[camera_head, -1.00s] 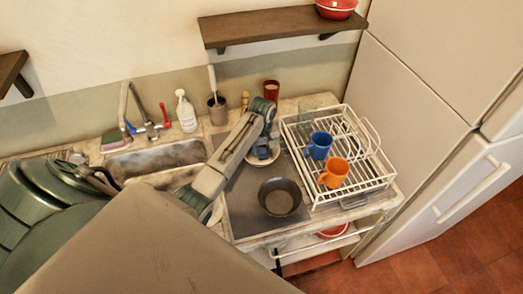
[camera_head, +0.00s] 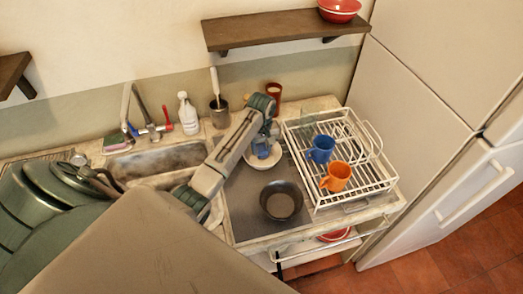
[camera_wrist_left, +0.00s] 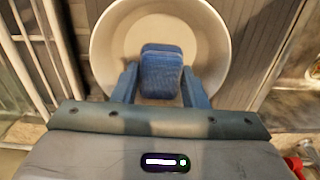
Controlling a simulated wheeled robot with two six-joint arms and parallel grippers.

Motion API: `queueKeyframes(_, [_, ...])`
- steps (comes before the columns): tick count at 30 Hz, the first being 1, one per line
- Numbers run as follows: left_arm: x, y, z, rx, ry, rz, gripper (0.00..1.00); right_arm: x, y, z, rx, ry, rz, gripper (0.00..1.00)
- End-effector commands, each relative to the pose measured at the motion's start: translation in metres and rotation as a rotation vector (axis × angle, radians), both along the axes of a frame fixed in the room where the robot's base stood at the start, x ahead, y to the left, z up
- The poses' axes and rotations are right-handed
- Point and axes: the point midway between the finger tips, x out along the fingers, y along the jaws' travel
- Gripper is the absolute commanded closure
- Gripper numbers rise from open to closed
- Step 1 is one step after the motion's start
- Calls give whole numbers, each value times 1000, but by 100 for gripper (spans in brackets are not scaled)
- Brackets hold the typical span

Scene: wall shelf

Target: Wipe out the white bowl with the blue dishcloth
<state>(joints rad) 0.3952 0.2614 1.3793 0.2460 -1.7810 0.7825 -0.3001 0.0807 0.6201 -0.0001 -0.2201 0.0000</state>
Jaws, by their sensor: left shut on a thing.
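The white bowl (camera_head: 273,158) stands on the counter between the sink and the dish rack, partly hidden by my left arm in the head view. In the left wrist view the bowl (camera_wrist_left: 107,45) lies right below my fingers. My left gripper (camera_wrist_left: 160,80) is shut on the blue dishcloth (camera_wrist_left: 161,72), which is bunched between the fingers over the inside of the bowl. Whether the cloth touches the bowl's bottom I cannot tell. In the head view my left gripper (camera_head: 262,146) points down at the bowl. My right gripper is not in view.
A dark round pan (camera_head: 281,201) stands in front of the bowl. A white dish rack (camera_head: 372,180) with a blue mug (camera_head: 320,149) and an orange mug (camera_head: 336,177) stands to the right. The sink (camera_head: 155,160), a soap bottle (camera_head: 187,114) and a utensil pot (camera_head: 219,113) are to the left.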

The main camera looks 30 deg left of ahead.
Motion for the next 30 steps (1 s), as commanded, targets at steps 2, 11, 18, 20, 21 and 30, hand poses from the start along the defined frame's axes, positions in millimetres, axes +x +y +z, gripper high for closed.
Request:
queueKeyframes(2, [0,0,9,0,-1,0,79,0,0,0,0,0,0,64])
queueKeyframes(11, [-1,-2,39,0,-3,0,79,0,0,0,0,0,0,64])
queueKeyframes(18, [-2,-3,61,0,-3,0,79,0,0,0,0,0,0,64])
queueKeyframes(20, [-3,-3,63,0,-1,0,79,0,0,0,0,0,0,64])
queueKeyframes(21, [-3,-3,64,0,-1,0,79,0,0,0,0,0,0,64])
queueKeyframes(30, [-3,-4,65,0,0,0,79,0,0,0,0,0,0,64])
